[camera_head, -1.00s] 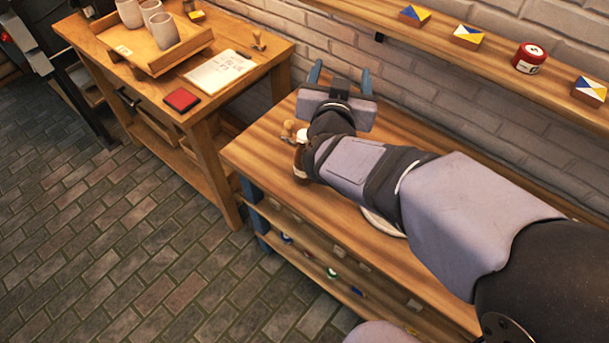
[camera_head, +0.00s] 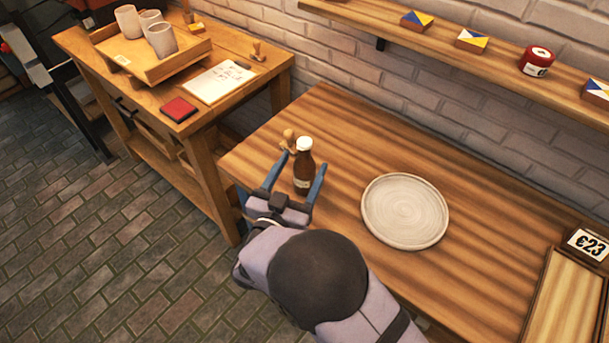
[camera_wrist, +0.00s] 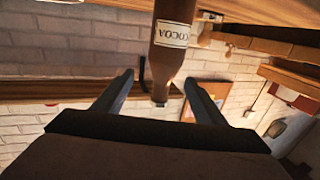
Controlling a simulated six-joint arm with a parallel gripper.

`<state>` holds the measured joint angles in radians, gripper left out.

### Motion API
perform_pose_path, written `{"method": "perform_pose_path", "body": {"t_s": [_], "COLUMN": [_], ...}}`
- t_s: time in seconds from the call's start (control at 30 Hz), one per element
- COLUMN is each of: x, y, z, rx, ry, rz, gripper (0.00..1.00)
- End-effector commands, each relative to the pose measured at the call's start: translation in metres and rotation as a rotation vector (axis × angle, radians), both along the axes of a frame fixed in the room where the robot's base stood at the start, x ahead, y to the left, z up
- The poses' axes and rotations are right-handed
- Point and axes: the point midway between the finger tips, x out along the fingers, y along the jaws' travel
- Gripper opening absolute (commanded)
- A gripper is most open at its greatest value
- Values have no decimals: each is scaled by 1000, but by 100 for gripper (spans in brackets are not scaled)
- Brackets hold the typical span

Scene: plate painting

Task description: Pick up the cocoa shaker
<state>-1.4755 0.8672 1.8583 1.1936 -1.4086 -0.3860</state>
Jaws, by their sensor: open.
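The cocoa shaker (camera_head: 304,170) is a dark brown bottle with a white cap, upright near the left end of the wooden table. In the wrist view the shaker (camera_wrist: 172,50) shows upside down, with a label reading COCOA. My gripper (camera_head: 295,172) is open. In the head view its two blue fingers lie to the left and right of the shaker, the right one close to it. In the wrist view the fingers (camera_wrist: 158,80) point toward the shaker with its lower-pictured end between them. I cannot tell whether either finger touches it.
A small wooden stamp (camera_head: 288,141) stands just behind the shaker. A round grey plate (camera_head: 405,211) lies to the right on the table. A price sign (camera_head: 588,245) stands at the far right. The table behind the plate is clear.

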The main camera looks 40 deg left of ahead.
Motion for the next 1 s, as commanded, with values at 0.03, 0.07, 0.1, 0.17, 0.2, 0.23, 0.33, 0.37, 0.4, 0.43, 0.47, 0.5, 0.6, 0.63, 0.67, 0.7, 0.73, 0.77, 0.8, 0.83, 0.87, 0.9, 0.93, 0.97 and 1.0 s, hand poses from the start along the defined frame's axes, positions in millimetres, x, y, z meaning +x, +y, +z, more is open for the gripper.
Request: {"method": "perform_pose_path", "body": {"t_s": [0.03,0.07,0.1,0.17,0.2,0.23,0.33,0.37,0.4,0.43,0.47,0.5,0.6,0.63,0.67,0.7,0.73,0.77,0.8,0.83,0.87,0.9,0.93,0.97,1.0], "x": [0,0,0,0,0,0,0,0,1,2,3,5,13,16,18,19,20,21,21,21,21,23,25,28,32], "y": [0,0,0,0,0,0,0,0,0,1,1,2,4,5,6,6,7,7,7,8,8,9,9,10,12], "z": [-15,-21,-28,-36,-40,-42,-46,-46,-46,-46,-45,-45,-44,-44,-44,-44,-45,-45,-45,-45,-45,-44,-43,-43,-42], "rx": [-4,-4,-2,0,0,1,3,3,3,3,3,3,3,3,3,2,2,2,2,2,2,2,3,3,3], "ry": [-1,-1,-1,0,0,-1,0,0,0,0,0,0,-1,-1,-1,0,0,0,0,0,0,0,0,0,1], "rz": [0,0,0,0,0,0,0,0,-1,-1,-1,-2,-2,-2,-3,-2,-1,-1,0,0,0,0,-1,-1,-3], "gripper": [65,65,65,65,65,65,65,65,65,65,65,65,65,65,65,65,65,65,65,65,65,65,65,65,65]}}
